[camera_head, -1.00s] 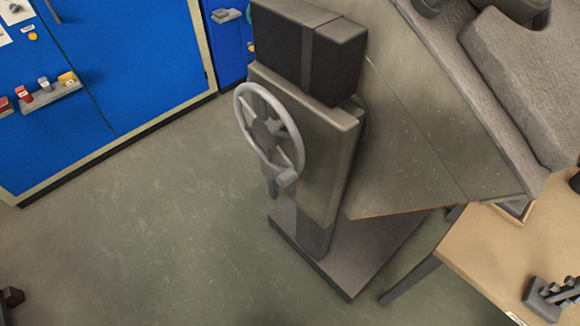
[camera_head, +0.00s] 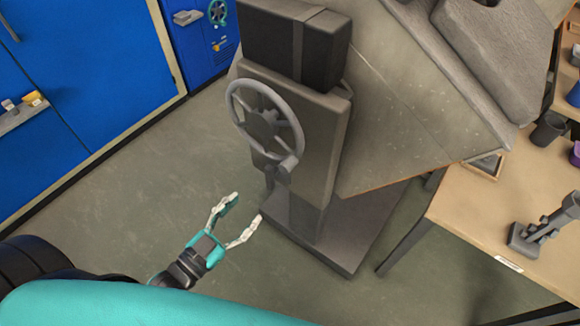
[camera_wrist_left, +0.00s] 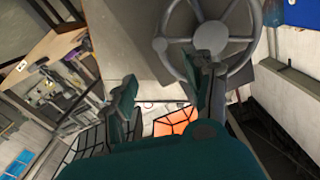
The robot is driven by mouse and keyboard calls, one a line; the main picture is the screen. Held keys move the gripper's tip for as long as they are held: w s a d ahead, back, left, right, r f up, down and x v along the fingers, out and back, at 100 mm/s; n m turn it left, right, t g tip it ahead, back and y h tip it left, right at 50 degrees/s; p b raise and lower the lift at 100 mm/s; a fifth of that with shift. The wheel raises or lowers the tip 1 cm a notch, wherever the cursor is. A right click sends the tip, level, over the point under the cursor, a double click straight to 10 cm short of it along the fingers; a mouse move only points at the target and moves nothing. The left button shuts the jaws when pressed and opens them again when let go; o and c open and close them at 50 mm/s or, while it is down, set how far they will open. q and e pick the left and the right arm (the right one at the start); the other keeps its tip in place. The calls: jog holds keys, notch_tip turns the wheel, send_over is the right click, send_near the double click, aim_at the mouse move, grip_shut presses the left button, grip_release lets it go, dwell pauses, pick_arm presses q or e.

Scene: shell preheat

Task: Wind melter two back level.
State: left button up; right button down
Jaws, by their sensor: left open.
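The melter (camera_head: 318,140) is a grey stand with a dark block on top and a big angular body behind it. A grey spoked handwheel (camera_head: 266,124) is on its front face, with a crank handle (camera_head: 285,170) hanging at the lower right of the rim. My left gripper (camera_head: 240,219) is open and empty, below and a little left of the wheel, apart from it in the head view. In the left wrist view the handwheel (camera_wrist_left: 211,36) shows at the top, just beyond the fingers. My right gripper is not in view.
A wooden table (camera_head: 490,220) with a grey fixture (camera_head: 545,228) stands at the right. Blue cabinets (camera_head: 80,80) line the left, one with a small teal wheel (camera_head: 218,12). The melter's dark base plate (camera_head: 335,235) reaches out on the floor. Open floor lies left of it.

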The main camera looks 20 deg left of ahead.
aim_at(283, 170)
pick_arm(q)
jog(key=p+x, duration=0.1)
jog(key=x, duration=1.3)
jog(key=shift+w+d+p, duration=0.1)
jog(key=shift+w+p, duration=0.2)
jog(key=shift+w, duration=0.05)
jog(key=shift+w+d+f, duration=0.1)
jog(key=shift+w+d, duration=0.05)
jog(key=shift+w, duration=0.25)
grip_shut()
